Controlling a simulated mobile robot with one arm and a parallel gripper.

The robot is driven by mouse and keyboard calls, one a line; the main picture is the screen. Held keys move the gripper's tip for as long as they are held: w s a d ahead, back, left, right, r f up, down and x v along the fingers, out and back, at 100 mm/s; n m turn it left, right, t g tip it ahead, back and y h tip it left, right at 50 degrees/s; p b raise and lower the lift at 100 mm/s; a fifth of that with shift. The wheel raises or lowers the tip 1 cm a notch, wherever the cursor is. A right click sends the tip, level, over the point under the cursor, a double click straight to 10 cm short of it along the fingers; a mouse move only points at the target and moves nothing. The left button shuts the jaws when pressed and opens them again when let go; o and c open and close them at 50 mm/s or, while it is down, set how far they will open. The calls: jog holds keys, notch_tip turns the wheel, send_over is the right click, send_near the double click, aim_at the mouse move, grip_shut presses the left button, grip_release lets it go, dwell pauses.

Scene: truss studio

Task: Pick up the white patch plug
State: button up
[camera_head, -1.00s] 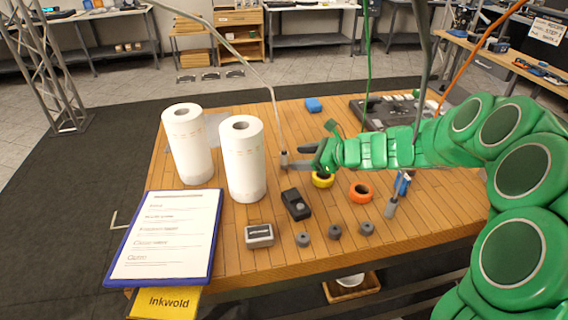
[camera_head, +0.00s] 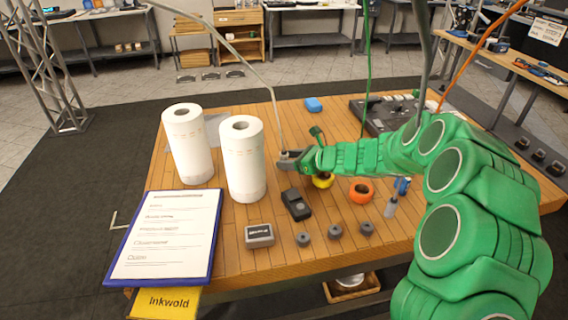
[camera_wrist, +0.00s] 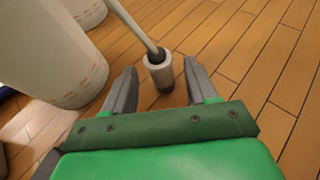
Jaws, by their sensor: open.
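The white patch plug (camera_wrist: 159,72) stands upright between the open fingers of my gripper (camera_wrist: 162,92) in the wrist view. It has a pale sleeve, a dark lower end and a pale cable rising from its top. The fingers lie on either side of it, with a visible gap at each side. In the head view my gripper (camera_head: 289,160) is low over the wooden table (camera_head: 215,275), right of the paper rolls. There the fingers mostly hide the plug, and only its cable shows clearly above them.
Two white paper rolls (camera_head: 242,165) (camera_head: 188,148) stand close on the left. A yellow tape roll (camera_head: 322,181), an orange tape roll (camera_head: 360,192) and a black device (camera_head: 296,204) lie near my gripper. A clipboard (camera_head: 165,238) lies at the front left. A mixer (camera_head: 385,115) is at the back right.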

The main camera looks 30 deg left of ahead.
jog(key=shift+x, duration=1.95)
jog(key=shift+w, duration=0.1)
jog(key=shift+c, duration=0.3)
jog(key=c, duration=1)
